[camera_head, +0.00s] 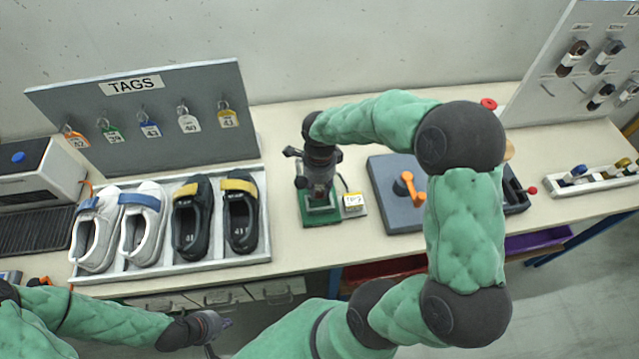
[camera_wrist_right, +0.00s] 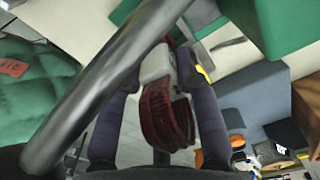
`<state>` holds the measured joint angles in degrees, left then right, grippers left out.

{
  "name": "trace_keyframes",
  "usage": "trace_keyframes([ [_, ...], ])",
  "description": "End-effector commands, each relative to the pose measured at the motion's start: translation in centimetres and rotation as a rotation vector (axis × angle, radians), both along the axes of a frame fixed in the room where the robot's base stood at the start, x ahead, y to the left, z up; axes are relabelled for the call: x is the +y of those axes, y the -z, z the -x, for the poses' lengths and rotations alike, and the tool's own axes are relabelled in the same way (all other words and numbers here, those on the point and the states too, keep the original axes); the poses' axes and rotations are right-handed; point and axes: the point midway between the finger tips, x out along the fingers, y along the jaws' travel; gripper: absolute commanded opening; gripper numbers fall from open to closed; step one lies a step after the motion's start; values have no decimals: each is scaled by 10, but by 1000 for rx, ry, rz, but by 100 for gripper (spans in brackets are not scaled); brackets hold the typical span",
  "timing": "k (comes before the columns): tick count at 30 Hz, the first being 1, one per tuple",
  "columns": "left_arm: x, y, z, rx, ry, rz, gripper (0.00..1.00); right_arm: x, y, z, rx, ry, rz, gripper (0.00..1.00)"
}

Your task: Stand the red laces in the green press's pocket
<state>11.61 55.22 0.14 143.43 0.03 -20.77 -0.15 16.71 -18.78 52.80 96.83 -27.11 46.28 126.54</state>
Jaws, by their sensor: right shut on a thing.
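The green press (camera_head: 322,219) stands on the bench right of the shoe tray; its upper part is largely hidden by my right gripper and wrist. My right gripper (camera_head: 318,188) is right over it, pointing down. In the right wrist view, my right gripper (camera_wrist_right: 158,78) is shut on the red laces (camera_wrist_right: 163,118), a dark red bundle with a pale band between the fingers. Green parts of the press (camera_wrist_right: 268,22) show close by at the upper right. The pocket cannot be made out. My left gripper (camera_head: 216,332) is empty and open, low in front of the bench.
A tray (camera_head: 170,276) with white and black shoes is left of the press.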

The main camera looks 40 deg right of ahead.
Motion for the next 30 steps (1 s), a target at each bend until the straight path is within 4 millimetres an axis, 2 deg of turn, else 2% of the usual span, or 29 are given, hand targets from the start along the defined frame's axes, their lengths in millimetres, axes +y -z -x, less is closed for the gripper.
trace_keyframes([
  [21, 0, 36, 0, 0, 0, 0, 0, 0, 46, 0, 1, 0, -1, 8],
  [30, 0, 45, 0, 0, 0, 0, 0, 0, 55, 0, 0, 0, 0, 8],
])
